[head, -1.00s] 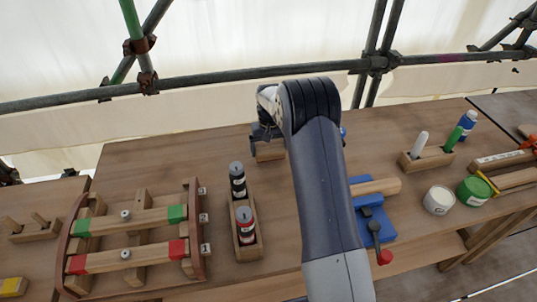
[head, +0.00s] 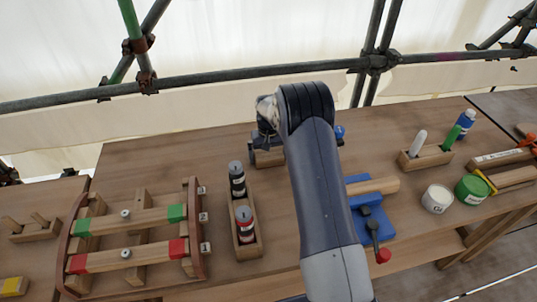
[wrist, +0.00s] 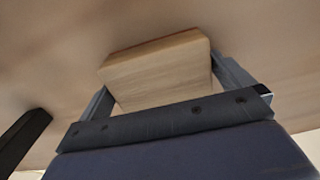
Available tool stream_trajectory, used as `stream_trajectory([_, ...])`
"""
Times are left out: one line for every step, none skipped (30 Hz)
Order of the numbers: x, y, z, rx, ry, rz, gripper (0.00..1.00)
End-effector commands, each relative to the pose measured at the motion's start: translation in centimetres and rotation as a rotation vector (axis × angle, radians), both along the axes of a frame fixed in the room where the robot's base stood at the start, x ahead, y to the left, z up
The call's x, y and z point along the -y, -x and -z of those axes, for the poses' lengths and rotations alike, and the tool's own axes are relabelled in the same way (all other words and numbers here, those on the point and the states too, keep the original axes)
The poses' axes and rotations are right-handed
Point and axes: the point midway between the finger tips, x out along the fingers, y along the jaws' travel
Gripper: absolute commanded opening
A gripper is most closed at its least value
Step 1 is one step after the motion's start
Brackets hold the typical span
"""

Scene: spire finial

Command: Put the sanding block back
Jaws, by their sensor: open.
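A pale wooden block, which looks like the sanding block, sits on the bench at the back middle in the head view (head: 270,158). In the wrist view the block (wrist: 160,62) lies between my two fingers. My gripper (head: 266,148) is open and low around the block, with a finger on each side. Whether either finger touches it I cannot tell. The forearm and wrist hide part of the bench behind and to the right of it.
A wooden holder with two bottles (head: 248,249) stands just in front. A wooden rack with green and red ended bars (head: 140,188) is at left. Scaffold poles run behind.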

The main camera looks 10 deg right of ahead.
Motion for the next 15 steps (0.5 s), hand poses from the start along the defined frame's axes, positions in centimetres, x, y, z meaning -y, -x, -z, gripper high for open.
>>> stream_trajectory([0.0,0.0,-0.3,0.000,0.000,0.000,1.00])
stream_trajectory([0.0,0.0,-0.5,0.000,0.000,0.000,1.00])
stream_trajectory([0.0,-0.1,-0.8,0.003,0.000,0.000,1.00])
stream_trajectory([0.0,-0.1,-1.2,0.003,0.000,0.000,1.00])
stream_trajectory([0.0,-0.1,-1.7,0.004,0.000,0.000,1.00])
stream_trajectory([0.0,-0.1,-2.4,0.005,0.000,0.000,1.00])
stream_trajectory([0.0,-0.1,-3.1,0.005,0.000,0.000,1.00])
stream_trajectory([0.0,-0.1,-3.7,0.006,0.000,0.000,1.00])
stream_trajectory([0.0,-0.1,-4.6,0.005,0.000,0.000,1.00])
stream_trajectory([0.0,-0.1,-5.3,0.006,0.000,0.000,1.00])
stream_trajectory([0.0,-0.1,-6.0,0.005,0.000,0.000,1.00])
stream_trajectory([0.0,-0.1,-6.9,0.006,0.000,0.000,1.00])
stream_trajectory([0.0,-0.1,-7.5,0.005,0.000,0.000,1.00])
stream_trajectory([0.0,-0.1,-8.1,0.005,0.000,0.000,1.00])
stream_trajectory([0.0,-0.1,-8.9,0.005,0.000,0.000,1.00])
